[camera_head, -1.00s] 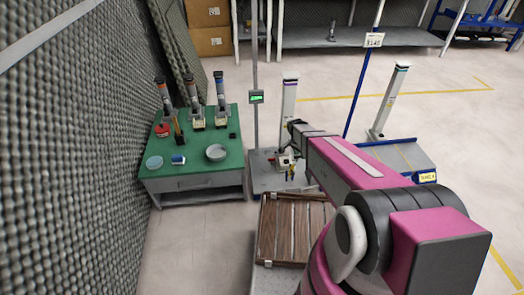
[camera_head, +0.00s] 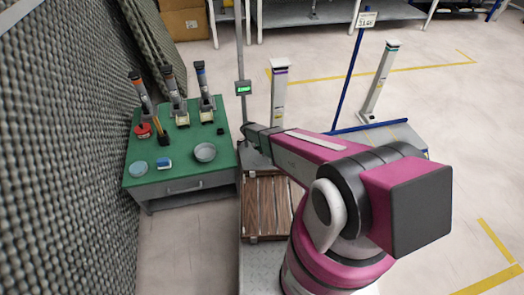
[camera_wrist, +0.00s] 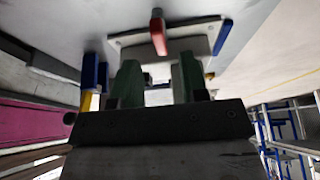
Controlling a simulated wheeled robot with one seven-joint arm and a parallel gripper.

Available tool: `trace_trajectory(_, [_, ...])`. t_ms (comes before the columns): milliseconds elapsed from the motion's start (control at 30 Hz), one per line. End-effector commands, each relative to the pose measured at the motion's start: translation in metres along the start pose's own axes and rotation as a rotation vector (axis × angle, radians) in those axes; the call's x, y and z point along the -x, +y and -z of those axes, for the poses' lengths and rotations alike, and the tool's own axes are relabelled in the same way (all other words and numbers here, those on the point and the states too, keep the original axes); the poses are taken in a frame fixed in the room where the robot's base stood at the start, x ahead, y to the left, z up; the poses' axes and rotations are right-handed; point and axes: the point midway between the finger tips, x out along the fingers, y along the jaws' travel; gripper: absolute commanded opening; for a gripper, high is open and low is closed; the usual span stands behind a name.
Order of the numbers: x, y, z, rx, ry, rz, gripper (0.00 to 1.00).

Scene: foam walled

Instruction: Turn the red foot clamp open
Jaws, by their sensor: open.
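In the wrist view, a red lever (camera_wrist: 158,36), which looks like the red foot clamp's handle, stands out from a pale grey plate (camera_wrist: 190,45). It is just beyond my gripper (camera_wrist: 158,76). My two green fingers are spread apart with a gap between them, and the lever lines up roughly with that gap. They do not appear to touch the lever. In the head view, my arm hides both the gripper and the clamp.
A blue and yellow part (camera_wrist: 90,80) is left of my fingers, and a blue part (camera_wrist: 222,38) is to the right. A green-topped table (camera_head: 190,160), a post with a green display (camera_head: 243,88) and a slatted wooden pallet (camera_head: 266,208) stand around my arm.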

Motion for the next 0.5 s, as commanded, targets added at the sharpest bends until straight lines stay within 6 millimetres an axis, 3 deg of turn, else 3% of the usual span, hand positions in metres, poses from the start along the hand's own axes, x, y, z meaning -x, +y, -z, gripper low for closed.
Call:
trace_trajectory(233, [-0.037, -0.001, 0.000, 0.000, 0.000, -0.001, 0.40])
trace_trajectory(500, [-0.043, 0.000, 0.000, 0.000, -0.001, 0.000, 0.40])
